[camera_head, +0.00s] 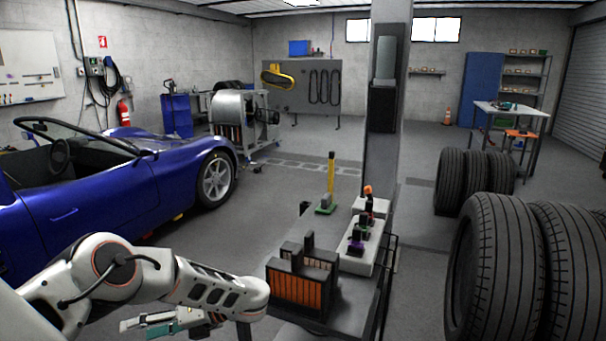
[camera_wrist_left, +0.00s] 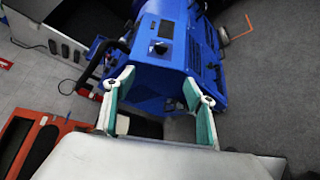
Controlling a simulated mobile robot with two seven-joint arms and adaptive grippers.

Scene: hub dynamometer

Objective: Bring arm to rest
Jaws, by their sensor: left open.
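My left arm (camera_head: 190,283) comes in from the lower left of the head view, white and grey, and stretches toward the grey cart. My left gripper (camera_head: 136,327) hangs low under its wrist at the bottom edge, partly cut off. In the left wrist view both fingers of the left gripper (camera_wrist_left: 160,77) show, with teal pads, spread apart and with nothing held between them. Beyond them is a blue machine (camera_wrist_left: 150,60) with a dark knob and a small screen; whether the fingers touch it I cannot tell. My right gripper is in neither view.
The grey cart (camera_head: 345,302) holds a black-and-orange box (camera_head: 300,287) close to my left arm. A blue car (camera_head: 110,190) stands at left, large tires (camera_head: 490,270) at right. A grey column (camera_head: 384,150) rises behind the cart. Floor is open in the middle.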

